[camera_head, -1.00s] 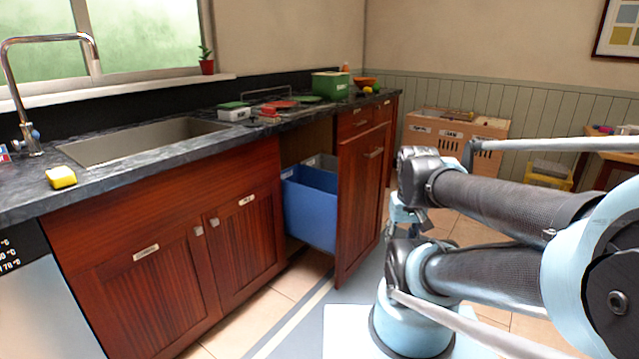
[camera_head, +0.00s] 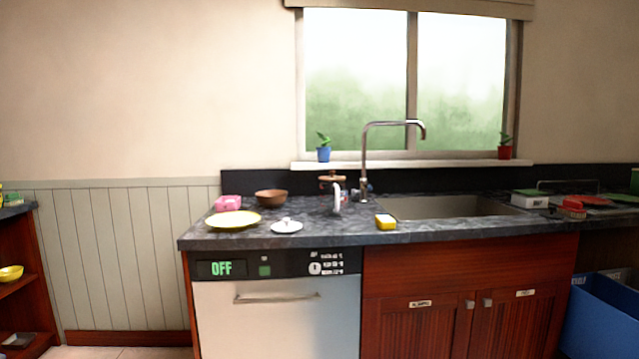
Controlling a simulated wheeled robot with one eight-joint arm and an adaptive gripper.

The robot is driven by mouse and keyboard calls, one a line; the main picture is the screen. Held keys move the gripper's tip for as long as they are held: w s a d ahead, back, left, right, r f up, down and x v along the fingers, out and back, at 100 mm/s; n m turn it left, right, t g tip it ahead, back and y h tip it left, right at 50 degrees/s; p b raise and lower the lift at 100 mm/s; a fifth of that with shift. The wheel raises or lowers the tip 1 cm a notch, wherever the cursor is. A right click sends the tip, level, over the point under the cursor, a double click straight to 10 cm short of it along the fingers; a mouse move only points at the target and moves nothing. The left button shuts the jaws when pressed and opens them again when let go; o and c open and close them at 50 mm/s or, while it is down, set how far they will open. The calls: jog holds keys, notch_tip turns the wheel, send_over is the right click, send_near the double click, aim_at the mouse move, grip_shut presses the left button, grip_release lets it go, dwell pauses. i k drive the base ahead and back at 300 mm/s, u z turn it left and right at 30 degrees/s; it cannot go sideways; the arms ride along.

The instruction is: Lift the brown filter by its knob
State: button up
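A small brown piece (camera_head: 333,179) stands at the back of the counter, left of the tap. It may be the brown filter, but it is too small for me to make out a knob. A round brown bowl-like thing (camera_head: 271,198) sits to its left, with no knob that I can make out. My gripper is not in view, and none of my arm shows now.
A tall tap (camera_head: 364,160) and sink (camera_head: 450,207) are right.

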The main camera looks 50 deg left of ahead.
aim_at(331, 178)
jog(key=k, duration=0.85)
jog(key=u, duration=0.45)
jog(key=i, duration=0.95)
jog(key=u, duration=1.1)
jog(key=i, duration=1.05)
jog(key=u, duration=0.65)
jog(key=i, duration=0.3)
jog(key=u, duration=0.15)
